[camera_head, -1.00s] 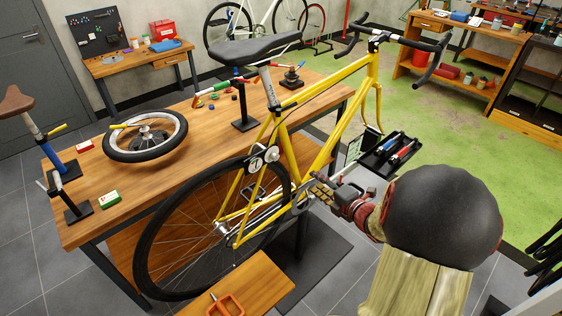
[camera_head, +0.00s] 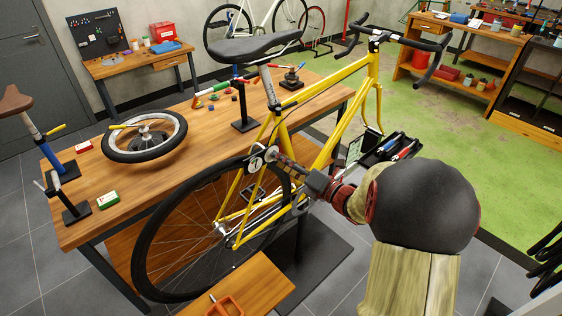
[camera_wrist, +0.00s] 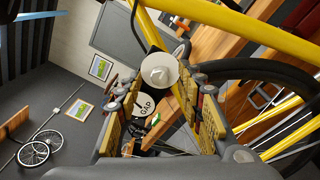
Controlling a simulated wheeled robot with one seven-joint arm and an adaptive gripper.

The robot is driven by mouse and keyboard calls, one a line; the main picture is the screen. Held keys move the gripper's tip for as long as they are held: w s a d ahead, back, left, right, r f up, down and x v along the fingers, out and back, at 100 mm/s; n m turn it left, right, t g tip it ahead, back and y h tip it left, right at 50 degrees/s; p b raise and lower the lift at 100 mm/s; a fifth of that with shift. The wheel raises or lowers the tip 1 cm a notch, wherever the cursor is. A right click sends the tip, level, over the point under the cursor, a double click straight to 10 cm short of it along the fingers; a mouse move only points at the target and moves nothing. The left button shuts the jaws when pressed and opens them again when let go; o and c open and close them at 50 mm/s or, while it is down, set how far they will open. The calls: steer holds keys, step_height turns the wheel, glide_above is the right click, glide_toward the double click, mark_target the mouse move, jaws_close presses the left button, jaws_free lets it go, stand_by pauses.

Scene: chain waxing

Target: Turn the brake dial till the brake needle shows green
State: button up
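A pale round knob (camera_wrist: 160,70), which looks like the brake dial, is ahead of my gripper in the wrist view. Beside it is a white round gauge marked "GAP" (camera_wrist: 146,104), partly covered by a finger. In the head view the gauge (camera_head: 256,163) and knob (camera_head: 271,153) sit by the yellow frame above the rear wheel. My gripper (camera_head: 282,160) points at the knob from the right. In the wrist view my gripper (camera_wrist: 162,83) is open, its yellow-padded fingers either side of the knob. Contact cannot be told. The needle's colour is not readable.
The yellow bike frame (camera_head: 325,150) and rear wheel (camera_head: 152,240) are close to my gripper. The wooden workbench (camera_head: 210,150) is behind, with a loose wheel (camera_head: 146,136) on it. A black tool tray (camera_head: 378,160) is near my arm. A small wooden surface (camera_head: 262,282) is in front.

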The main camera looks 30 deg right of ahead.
steer(key=shift+w+a, duration=0.15)
steer(key=shift+w, duration=0.3)
jaws_close()
stand_by(0.3)
